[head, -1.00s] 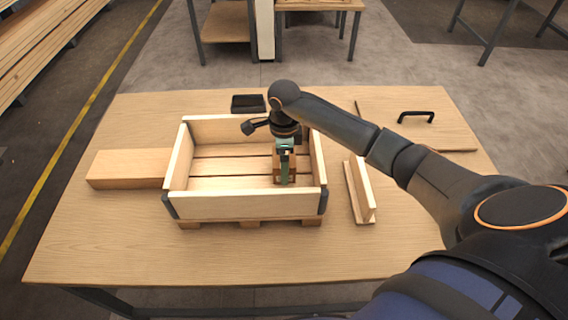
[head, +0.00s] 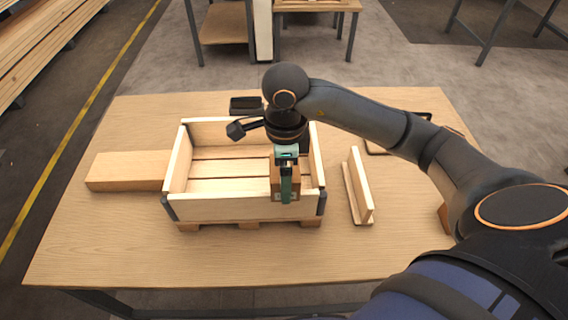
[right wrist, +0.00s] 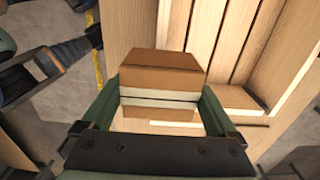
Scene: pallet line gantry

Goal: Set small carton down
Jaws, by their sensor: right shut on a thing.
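The small carton (head: 277,190) is brown with a pale label low on its near face. My right gripper (head: 286,178) is shut on it from above, a green finger in front of the carton. In the head view the carton overlaps the right end of the front wall of the wooden crate (head: 235,208) and appears raised above the crate floor. In the right wrist view the carton (right wrist: 160,70) sits between the two green fingers, with a pale band across it. My left gripper is not in view.
A wooden block (head: 128,170) lies left of the crate. A wooden angle piece (head: 361,190) stands to its right. A dark tray (head: 246,104) is behind it. A brown object (head: 444,218) is partly hidden by my arm. The table front (head: 200,260) is clear.

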